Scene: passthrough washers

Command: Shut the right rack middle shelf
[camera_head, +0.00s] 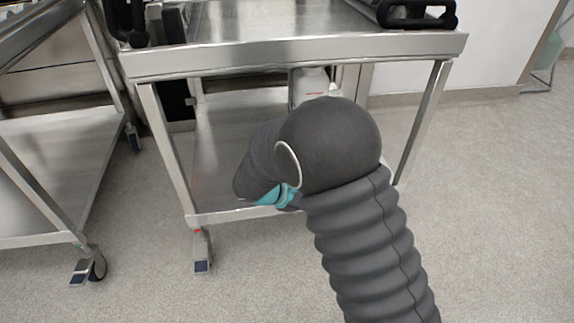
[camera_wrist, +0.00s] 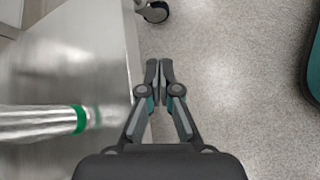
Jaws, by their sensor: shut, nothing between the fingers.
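A steel rack or cart (camera_head: 290,52) stands in the middle of the head view, with a thick top edge and a lower shelf (camera_head: 215,150) between its legs. No separate middle shelf can be made out, and my dark arm hides part of the frame. My gripper (camera_wrist: 160,68) is shut and empty in the wrist view, its fingertips together above the floor, just right of a steel panel edge (camera_wrist: 128,45). In the head view the fingers are hidden behind my arm; only a teal part of the wrist shows.
Another steel cart (camera_head: 30,240) stands at the left on casters. Black handles (camera_head: 418,14) sit on the middle cart's top. A white container (camera_head: 308,84) stands under it. A silver tube with a green band (camera_wrist: 80,119) lies left of my gripper. Grey floor is open at the right.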

